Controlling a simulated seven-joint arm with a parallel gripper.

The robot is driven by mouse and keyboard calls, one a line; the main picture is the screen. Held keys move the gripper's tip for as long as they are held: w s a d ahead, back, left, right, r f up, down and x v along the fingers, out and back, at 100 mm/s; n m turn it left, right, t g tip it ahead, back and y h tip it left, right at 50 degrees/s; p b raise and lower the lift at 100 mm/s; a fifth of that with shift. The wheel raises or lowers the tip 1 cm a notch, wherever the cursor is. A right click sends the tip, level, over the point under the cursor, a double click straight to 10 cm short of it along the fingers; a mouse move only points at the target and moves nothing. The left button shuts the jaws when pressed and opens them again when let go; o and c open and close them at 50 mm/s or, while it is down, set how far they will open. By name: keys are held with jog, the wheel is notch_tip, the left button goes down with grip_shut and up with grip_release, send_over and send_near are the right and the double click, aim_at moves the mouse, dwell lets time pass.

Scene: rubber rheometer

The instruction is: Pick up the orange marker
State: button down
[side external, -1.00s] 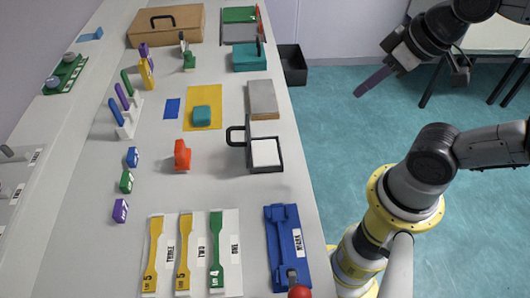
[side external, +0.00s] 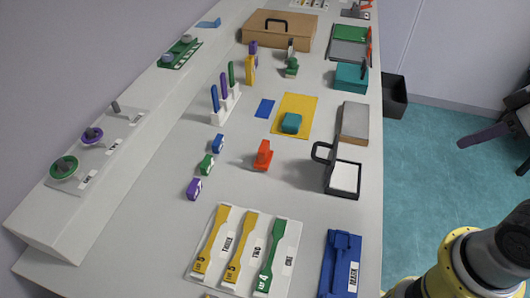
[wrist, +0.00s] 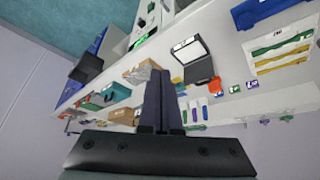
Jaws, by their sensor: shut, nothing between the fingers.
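An orange-red upright piece (side external: 263,155) stands on the grey bench near its middle; it is the only clearly orange thing I see, and I cannot tell if it is a marker. It also shows in the wrist view (wrist: 215,87). The pen rack (side external: 226,108) holds blue, purple and green pens, with no orange one visible. My gripper (side external: 461,144) is off the bench's right side, over the floor, well apart from the orange piece. In the wrist view my gripper's two dark fingers (wrist: 158,72) are together, with nothing between them.
A black-framed stand (side external: 343,178), a yellow mat (side external: 308,103) with a teal block (side external: 291,123), and small blue, green and purple blocks surround the orange piece. Dumbbell strips on a white plate (side external: 285,232) and a blue tool (side external: 340,265) lie in front. A black bin (side external: 395,100) stands beside the bench.

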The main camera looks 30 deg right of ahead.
jog(key=c, duration=0.6)
grip_release()
jog(key=shift+c, duration=0.2)
